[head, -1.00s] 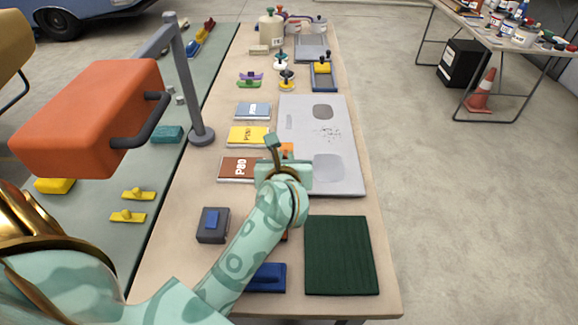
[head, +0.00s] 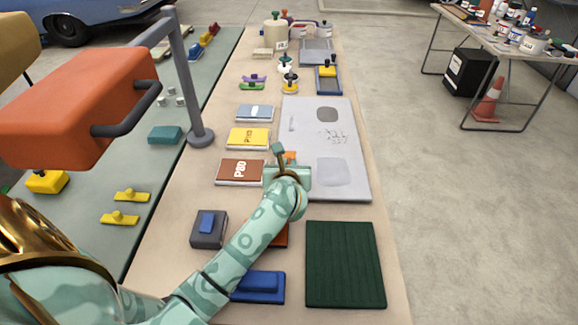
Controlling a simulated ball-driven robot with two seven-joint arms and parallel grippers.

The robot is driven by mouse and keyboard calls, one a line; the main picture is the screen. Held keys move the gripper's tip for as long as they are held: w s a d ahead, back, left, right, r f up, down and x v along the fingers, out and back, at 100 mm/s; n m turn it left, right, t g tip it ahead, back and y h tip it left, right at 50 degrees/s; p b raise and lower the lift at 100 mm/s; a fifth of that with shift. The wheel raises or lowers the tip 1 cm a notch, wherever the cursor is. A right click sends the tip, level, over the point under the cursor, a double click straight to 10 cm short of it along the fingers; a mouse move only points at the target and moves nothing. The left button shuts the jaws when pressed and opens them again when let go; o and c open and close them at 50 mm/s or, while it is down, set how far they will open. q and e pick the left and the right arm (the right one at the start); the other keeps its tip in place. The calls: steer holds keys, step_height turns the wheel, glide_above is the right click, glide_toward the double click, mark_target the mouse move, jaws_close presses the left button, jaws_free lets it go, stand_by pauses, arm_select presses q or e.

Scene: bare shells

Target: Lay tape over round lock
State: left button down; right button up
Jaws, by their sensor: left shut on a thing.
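A pale grey panel (head: 350,185) lies flat on the long table. It has a darker rounded patch (head: 327,114) near its far end, a paler patch (head: 332,171) near its near end and scratch-like marks (head: 332,137) between. I cannot make out which mark is the round lock. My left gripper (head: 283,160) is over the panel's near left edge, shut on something. A small orange piece (head: 289,156) shows just beyond it; I cannot tell if this is the tape it holds. The wrist hides the fingertips. My right gripper is out of view.
Brown, yellow and blue sanding-paper packs (head: 240,171) lie left of the panel. A grey block (head: 209,228), a blue block (head: 258,286) and a dark green mat (head: 345,264) lie nearer. A lamp post (head: 190,90) with an orange head (head: 80,110) rises at left.

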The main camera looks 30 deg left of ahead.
arm_select(q)
steer(key=shift+f, duration=0.15)
steer(key=c, duration=1.5)
jaws_free()
steer(key=shift+r, duration=0.25)
steer(key=shift+s+d+r, duration=0.15)
steer(key=shift+s, duration=0.1)
steer(key=p+v, duration=0.2)
steer(key=v, duration=0.9)
steer(key=shift+s+p, duration=0.2)
steer(key=shift+p, duration=0.2)
steer(key=shift+d, duration=0.1)
